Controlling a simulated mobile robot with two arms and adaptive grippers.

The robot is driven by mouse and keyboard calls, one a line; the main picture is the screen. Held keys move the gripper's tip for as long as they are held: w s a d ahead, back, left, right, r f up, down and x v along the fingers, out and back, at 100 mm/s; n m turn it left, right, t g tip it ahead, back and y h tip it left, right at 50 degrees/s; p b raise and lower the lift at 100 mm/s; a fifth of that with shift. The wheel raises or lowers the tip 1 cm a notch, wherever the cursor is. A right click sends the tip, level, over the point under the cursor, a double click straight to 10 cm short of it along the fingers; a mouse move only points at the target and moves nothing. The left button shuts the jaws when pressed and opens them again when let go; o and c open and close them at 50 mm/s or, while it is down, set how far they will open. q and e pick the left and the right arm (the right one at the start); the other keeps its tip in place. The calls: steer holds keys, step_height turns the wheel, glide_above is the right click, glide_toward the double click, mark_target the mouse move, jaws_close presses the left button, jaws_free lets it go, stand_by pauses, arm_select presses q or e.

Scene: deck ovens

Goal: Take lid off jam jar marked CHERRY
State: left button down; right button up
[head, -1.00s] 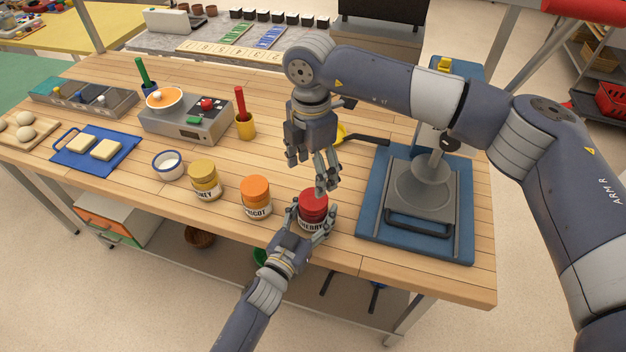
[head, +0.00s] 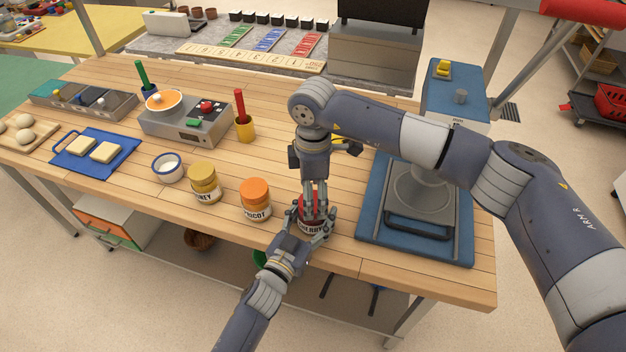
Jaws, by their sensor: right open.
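The CHERRY jam jar (head: 309,227) stands near the front edge of the wooden bench, with its label partly covered. Its red lid (head: 305,200) is on the jar, mostly hidden behind gripper fingers. My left gripper (head: 315,232) comes from the front and has its fingers around the jar body, on both sides of it. My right gripper (head: 314,207) points straight down over the jar, with its open fingers around the lid. Whether the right fingers touch the lid cannot be seen.
An orange-lidded APRICOT jar (head: 256,200) and a yellow-lidded HONEY jar (head: 204,182) stand to the left. A blue-based press (head: 371,200) stands close on the right. Bare bench lies between the jars and cup.

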steer(key=shift+f, duration=0.55)
